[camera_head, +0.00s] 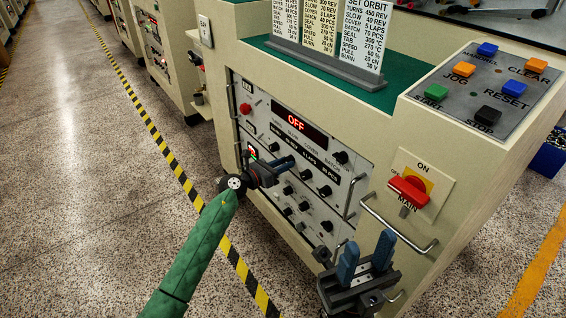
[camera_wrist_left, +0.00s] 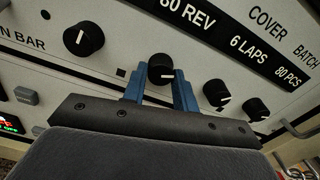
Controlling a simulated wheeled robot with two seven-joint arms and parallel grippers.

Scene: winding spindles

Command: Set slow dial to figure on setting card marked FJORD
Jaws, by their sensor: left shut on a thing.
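The slow dial (camera_wrist_left: 161,68) is a black knob with a white pointer mark, in the left wrist view. It is below a window reading 30 REV. My left gripper (camera_head: 283,163) is shut on it, with one blue finger on each side; in the head view the gripper hides the dial. Three setting cards stand on the green top; the right one (camera_head: 361,40) is headed SET ORBIT and reads slow 40 REV. The headings of the left card (camera_head: 285,22) and middle card (camera_head: 321,28) are cut off, so I cannot see FJORD. My right gripper (camera_head: 368,243) is open and empty.
The panel display (camera_head: 296,121) reads OFF. Other dials flank the held one, such as the cover dial (camera_wrist_left: 217,93). A red main switch (camera_head: 408,189), a metal handle (camera_head: 400,224) and a button box (camera_head: 487,80) are at right. Open floor lies left.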

